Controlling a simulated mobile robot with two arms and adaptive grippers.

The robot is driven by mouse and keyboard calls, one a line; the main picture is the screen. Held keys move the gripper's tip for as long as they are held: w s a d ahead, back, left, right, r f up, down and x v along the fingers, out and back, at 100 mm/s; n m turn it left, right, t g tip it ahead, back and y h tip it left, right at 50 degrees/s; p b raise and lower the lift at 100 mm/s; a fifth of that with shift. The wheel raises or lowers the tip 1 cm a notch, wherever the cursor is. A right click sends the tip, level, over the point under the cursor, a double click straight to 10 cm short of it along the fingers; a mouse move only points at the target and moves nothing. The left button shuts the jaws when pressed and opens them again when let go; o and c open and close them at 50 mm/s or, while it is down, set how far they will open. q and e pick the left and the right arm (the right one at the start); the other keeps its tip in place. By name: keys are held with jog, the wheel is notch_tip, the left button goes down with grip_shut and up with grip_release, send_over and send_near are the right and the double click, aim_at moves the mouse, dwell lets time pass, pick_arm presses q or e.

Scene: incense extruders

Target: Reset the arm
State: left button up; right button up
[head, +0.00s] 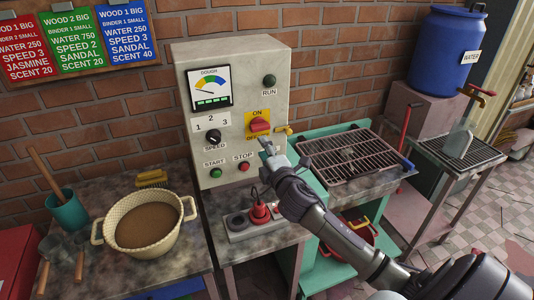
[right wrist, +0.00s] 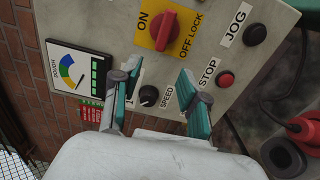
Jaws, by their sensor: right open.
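My right arm reaches in from the lower right in the head view. Its gripper (head: 266,148) is in front of the grey control panel (head: 190,75), just below the red ON/OFF switch (head: 260,125). In the right wrist view the gripper (right wrist: 160,100) is open and empty, its two green-sided fingers apart with the black speed knob (right wrist: 149,96) seen between them. The red switch (right wrist: 168,33) lies beyond the fingers, and nothing is held. Whether the fingertips touch the panel is hard to tell. My left gripper is not in view.
The panel also has a stop button (head: 244,166) and a start button (head: 216,173). A red plug (head: 260,211) sits in a socket strip below. A cream pot (head: 146,251) of brown mix stands left, a metal rack (head: 335,171) right, and a blue water barrel (head: 442,55) behind.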

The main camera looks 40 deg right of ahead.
jog(key=shift+v, duration=1)
